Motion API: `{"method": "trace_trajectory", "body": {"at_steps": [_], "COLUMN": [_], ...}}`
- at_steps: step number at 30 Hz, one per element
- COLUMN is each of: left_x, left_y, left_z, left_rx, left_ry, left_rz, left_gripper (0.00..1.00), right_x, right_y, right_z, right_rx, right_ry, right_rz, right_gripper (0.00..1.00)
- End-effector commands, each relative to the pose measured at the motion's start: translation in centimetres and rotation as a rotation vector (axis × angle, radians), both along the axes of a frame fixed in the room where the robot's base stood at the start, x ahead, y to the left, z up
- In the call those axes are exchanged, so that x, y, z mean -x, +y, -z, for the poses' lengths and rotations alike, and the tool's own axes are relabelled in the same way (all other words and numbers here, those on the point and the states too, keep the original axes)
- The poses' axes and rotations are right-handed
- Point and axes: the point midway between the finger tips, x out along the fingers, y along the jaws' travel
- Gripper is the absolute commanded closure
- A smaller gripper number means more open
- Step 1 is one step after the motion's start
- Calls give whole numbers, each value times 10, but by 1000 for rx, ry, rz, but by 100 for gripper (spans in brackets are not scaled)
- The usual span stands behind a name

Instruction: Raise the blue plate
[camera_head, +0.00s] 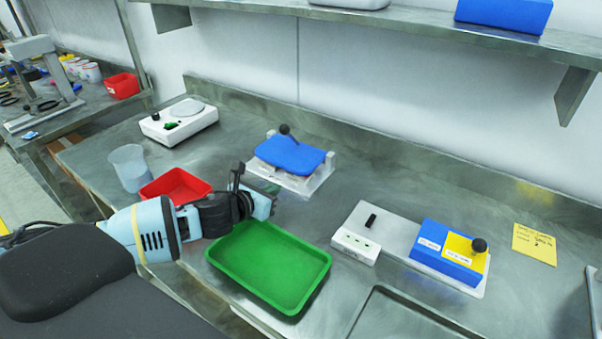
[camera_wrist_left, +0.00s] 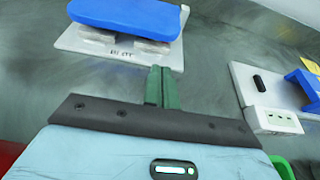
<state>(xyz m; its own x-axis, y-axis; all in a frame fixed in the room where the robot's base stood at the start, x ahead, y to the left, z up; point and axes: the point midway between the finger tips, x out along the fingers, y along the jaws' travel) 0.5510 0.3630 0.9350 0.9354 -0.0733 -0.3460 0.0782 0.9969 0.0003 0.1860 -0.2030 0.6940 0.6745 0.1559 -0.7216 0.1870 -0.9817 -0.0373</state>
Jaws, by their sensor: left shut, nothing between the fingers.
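The blue plate (camera_head: 289,155) lies on a white base (camera_head: 308,186) near the middle of the bench, with a black knob (camera_head: 284,129) at its back edge. In the left wrist view the blue plate (camera_wrist_left: 128,17) is at the top, with pale blocks under it. My left gripper (camera_head: 266,203) is in front of the plate and to its left, apart from it. In the left wrist view its green fingers (camera_wrist_left: 162,88) are shut together with nothing between them, pointing towards the base. My right gripper is in neither view.
A green tray (camera_head: 270,265) and a red tray (camera_head: 176,184) lie near my left arm. A clear beaker (camera_head: 130,167) and a white device (camera_head: 178,122) stand at the left. A blue and yellow block (camera_head: 447,255) with a knob is at the right. A shelf (camera_head: 420,25) hangs above.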

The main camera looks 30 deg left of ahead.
Motion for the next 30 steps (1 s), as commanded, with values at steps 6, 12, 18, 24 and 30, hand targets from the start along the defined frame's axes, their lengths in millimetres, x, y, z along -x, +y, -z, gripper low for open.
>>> {"method": "trace_trajectory", "body": {"at_steps": [6, 12, 18, 24, 30], "left_x": [-5, -28, -58, -81, -92], "left_y": [-1, -3, -5, -7, -8], "left_z": [2, 10, 23, 31, 35], "left_rx": [2, 4, 2, 1, 1], "left_ry": [0, -1, 1, 1, 1], "left_rz": [-1, -1, -2, 0, 1], "left_gripper": [100, 100, 100, 100, 100], "right_x": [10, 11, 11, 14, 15], "right_y": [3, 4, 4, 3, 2], "right_z": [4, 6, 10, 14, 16], "right_rx": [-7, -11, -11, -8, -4], "right_ry": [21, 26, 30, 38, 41], "right_rz": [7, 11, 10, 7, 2], "right_gripper": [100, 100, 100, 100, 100]}}
